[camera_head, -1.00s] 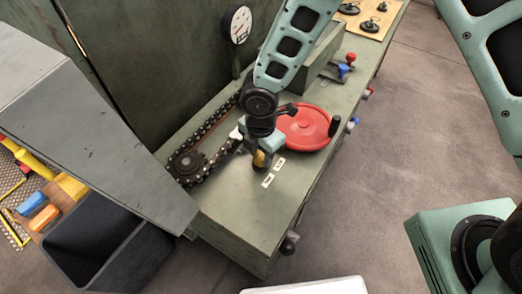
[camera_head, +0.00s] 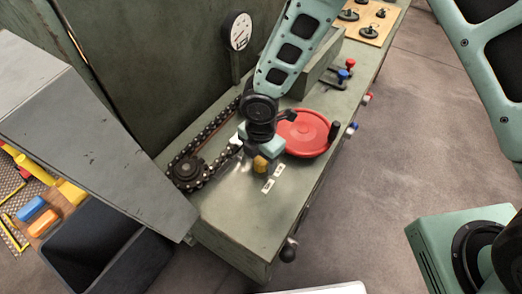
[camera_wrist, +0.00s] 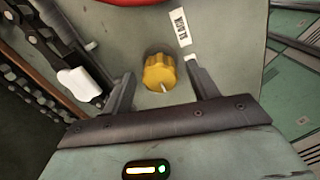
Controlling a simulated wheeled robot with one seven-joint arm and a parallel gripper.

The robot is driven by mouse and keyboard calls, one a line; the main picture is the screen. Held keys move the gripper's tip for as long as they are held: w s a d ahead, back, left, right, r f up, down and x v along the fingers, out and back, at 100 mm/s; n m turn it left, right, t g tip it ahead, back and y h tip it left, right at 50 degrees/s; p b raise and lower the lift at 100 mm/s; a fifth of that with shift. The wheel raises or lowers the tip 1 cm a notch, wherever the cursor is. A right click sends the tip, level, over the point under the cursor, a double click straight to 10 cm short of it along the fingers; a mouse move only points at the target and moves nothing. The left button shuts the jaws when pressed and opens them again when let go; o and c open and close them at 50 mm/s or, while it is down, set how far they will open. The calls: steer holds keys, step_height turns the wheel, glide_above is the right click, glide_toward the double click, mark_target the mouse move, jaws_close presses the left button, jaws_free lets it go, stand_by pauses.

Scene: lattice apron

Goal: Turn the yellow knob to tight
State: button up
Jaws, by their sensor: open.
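The yellow knob (camera_head: 260,164) stands on the green bench top, partly covered by my gripper in the head view. In the wrist view the yellow knob (camera_wrist: 159,72) is a ridged round knob with a pale pointer mark on its lower right side. My gripper (camera_wrist: 160,84) is open, with one finger on each side of the knob and gaps between them. In the head view my gripper (camera_head: 258,152) is at the knob. A white label (camera_wrist: 181,27) lies above the knob, its print upside down and hard to read.
A red handwheel (camera_head: 304,133) sits just right of the knob. A chain (camera_head: 210,135) on sprockets runs to its left. A gauge (camera_head: 238,31) stands behind. Red and blue levers (camera_head: 344,70) are farther back. A dark bin (camera_head: 105,247) is at lower left.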

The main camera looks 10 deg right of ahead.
mark_target(261, 160)
step_height(261, 160, up, 17)
steer(key=shift+r, duration=0.15)
stand_by(0.6)
